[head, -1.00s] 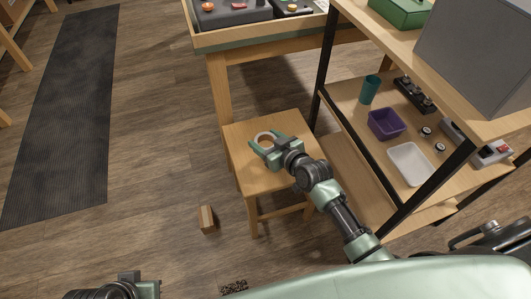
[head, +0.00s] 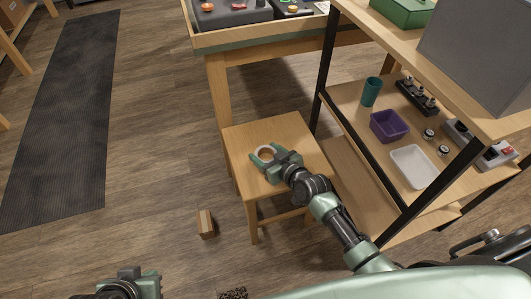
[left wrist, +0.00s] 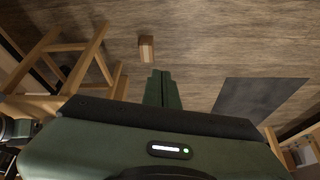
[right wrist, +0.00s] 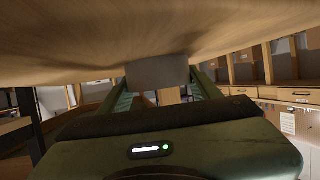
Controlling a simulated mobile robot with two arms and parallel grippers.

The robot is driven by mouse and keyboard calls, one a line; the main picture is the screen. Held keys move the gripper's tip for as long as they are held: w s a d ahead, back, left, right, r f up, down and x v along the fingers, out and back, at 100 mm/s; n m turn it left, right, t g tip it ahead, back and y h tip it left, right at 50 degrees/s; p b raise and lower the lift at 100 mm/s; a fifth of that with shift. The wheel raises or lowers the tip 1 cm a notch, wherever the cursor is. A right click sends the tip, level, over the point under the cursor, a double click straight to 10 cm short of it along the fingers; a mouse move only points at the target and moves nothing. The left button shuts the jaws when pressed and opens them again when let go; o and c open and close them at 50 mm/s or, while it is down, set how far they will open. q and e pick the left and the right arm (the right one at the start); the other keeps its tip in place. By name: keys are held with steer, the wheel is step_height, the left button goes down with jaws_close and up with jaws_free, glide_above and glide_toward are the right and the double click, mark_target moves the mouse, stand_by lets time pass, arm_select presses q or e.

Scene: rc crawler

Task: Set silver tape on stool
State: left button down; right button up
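The silver tape (head: 266,152) is a small ring over the seat of the wooden stool (head: 290,130). My right gripper (head: 263,156) has its fingers on either side of the tape and appears shut on it. In the right wrist view the tape's grey side (right wrist: 157,72) fills the space between the fingers, against the wooden seat (right wrist: 60,45). Any small gap under the tape cannot be made out. My left gripper (left wrist: 162,85) is shut and empty, low over the floor at the bottom left of the head view.
A shelf unit (head: 345,120) stands right of the stool, with a teal cup (head: 371,92), a purple bin (head: 388,126) and a white tray (head: 414,167). A table (head: 270,45) is behind the stool. A wooden block (head: 206,224) lies on the floor. The left floor is open.

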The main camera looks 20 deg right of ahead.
steer(key=o, duration=0.4)
